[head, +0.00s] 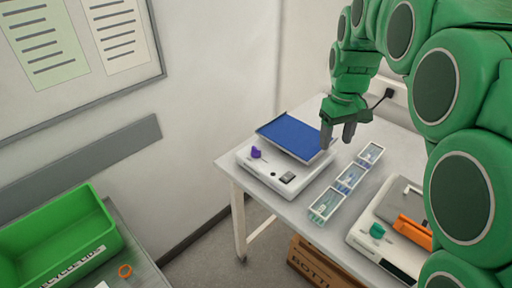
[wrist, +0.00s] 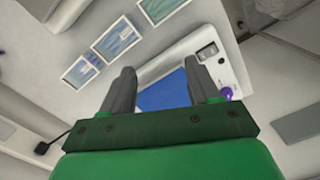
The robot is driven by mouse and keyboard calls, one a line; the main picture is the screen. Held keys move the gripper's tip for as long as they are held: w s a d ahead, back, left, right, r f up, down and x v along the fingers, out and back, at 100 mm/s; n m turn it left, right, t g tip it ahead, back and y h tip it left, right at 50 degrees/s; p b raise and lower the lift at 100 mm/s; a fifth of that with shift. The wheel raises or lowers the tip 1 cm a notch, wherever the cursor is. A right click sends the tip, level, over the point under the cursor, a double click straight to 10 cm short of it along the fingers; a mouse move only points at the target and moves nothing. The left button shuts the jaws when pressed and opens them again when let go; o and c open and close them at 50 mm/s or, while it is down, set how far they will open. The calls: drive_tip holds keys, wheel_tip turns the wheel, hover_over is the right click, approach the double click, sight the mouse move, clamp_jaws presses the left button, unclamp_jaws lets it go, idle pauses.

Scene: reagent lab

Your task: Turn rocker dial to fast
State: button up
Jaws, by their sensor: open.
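The rocker (head: 262,174) is a white device with a blue platform (head: 290,136) on top, standing on the white table. Its purple dial (head: 256,152) sits at the front left, and a small dark switch or display (head: 287,177) at the front right. In the wrist view the purple dial (wrist: 226,93) shows just right of the right finger, and the blue platform (wrist: 165,92) lies between the fingers. My gripper (head: 338,133) is open and empty, above the right back side of the rocker, apart from the dial. The dial's setting marks are too small to read.
A second white device with a teal knob (head: 377,231) and orange part stands at the table's right. A green bin (head: 62,240) is on a bench at left. A cardboard box (head: 318,264) sits below.

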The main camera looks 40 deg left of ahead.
drive_tip(key=s+a+f+n, duration=0.1)
drive_tip(key=a+f+n, duration=0.1)
drive_tip(key=a, duration=0.7)
drive_tip(key=n, duration=0.3)
hover_over(256, 148)
wheel_tip(256, 148, down, 4)
drive_tip(key=shift+f, duration=3.85)
drive_tip(key=c, duration=1)
drive_tip(key=shift+c, duration=0.2)
